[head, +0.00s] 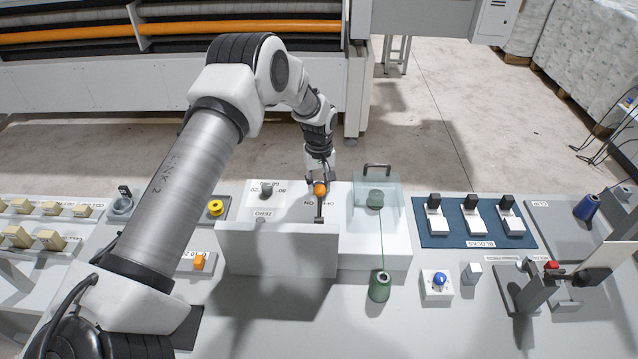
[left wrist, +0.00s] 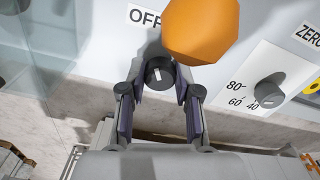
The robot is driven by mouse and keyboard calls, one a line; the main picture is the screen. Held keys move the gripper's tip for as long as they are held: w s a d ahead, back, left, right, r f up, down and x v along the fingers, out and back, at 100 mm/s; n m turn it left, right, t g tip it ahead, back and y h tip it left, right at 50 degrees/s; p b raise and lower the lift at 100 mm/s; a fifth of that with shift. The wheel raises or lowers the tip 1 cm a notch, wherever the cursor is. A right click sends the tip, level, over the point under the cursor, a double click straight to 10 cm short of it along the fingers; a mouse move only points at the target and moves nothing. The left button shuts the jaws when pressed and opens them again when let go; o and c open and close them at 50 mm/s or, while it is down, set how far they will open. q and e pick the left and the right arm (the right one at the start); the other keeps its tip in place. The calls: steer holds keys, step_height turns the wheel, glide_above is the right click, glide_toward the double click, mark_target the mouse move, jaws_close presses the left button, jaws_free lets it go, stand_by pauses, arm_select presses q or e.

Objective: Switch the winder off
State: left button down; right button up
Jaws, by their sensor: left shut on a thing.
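The winder switch is a dark round knob (left wrist: 158,72) with a pale mark on its face, seen in the left wrist view. An OFF label (left wrist: 144,18) lies at its upper left on the white panel. My left gripper (left wrist: 160,76) is shut on this knob, one finger on each side. It also shows in the head view (head: 319,180), pointing down at the panel's far edge. An orange ball (head: 320,190) on a dark lever stands just on the near side of the gripper and hides the knob there. It looms large in the left wrist view (left wrist: 202,30). My right gripper is not in view.
A numbered dial (left wrist: 268,92) sits beside the switch. A clear cover (head: 376,193) over a green spool stands just to the right, close to the gripper. A raised grey wall (head: 277,250) is in front. A blue tray (head: 450,238) with several blocks lies further right.

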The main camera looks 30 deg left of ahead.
arm_select(q)
steer(key=shift+s+f, duration=0.1)
steer(key=shift+f, duration=0.05)
steer(key=c, duration=0.8)
jaws_free()
steer(key=r, duration=1.2)
steer(key=shift+w, duration=0.2)
steer(key=shift+f, duration=0.1)
